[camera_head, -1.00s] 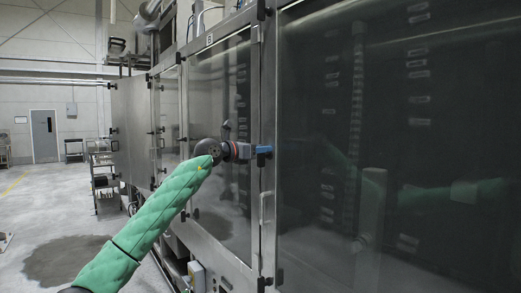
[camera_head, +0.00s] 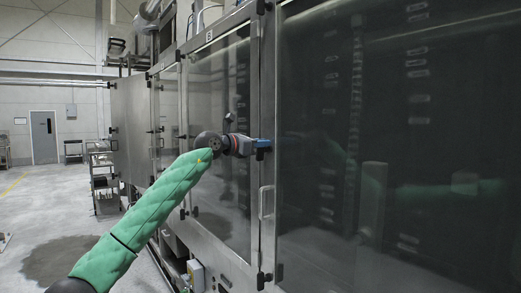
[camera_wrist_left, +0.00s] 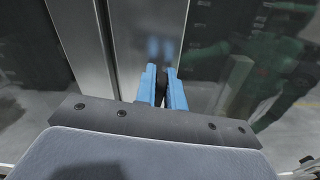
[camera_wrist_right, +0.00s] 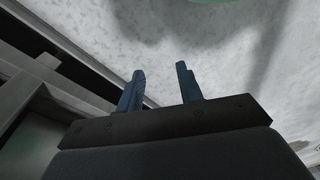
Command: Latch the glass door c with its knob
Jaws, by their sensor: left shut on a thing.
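The large glass door (camera_head: 400,150) fills the right of the head view and looks closed against the steel post (camera_head: 267,90) at its left edge. I cannot read a letter that marks it as c. My left gripper (camera_head: 262,144) is at this post, above a silver pull handle (camera_head: 266,203). The knob's turn angle is hard to tell. My right gripper (camera_wrist_right: 160,80) is open and empty, seen only in its own wrist view.
Another glass door (camera_head: 222,100) lies left of the post. Farther along, a steel panel (camera_head: 131,125) stands out from the machine. A trolley (camera_head: 103,175) stands on the floor beyond. The floor at left is open.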

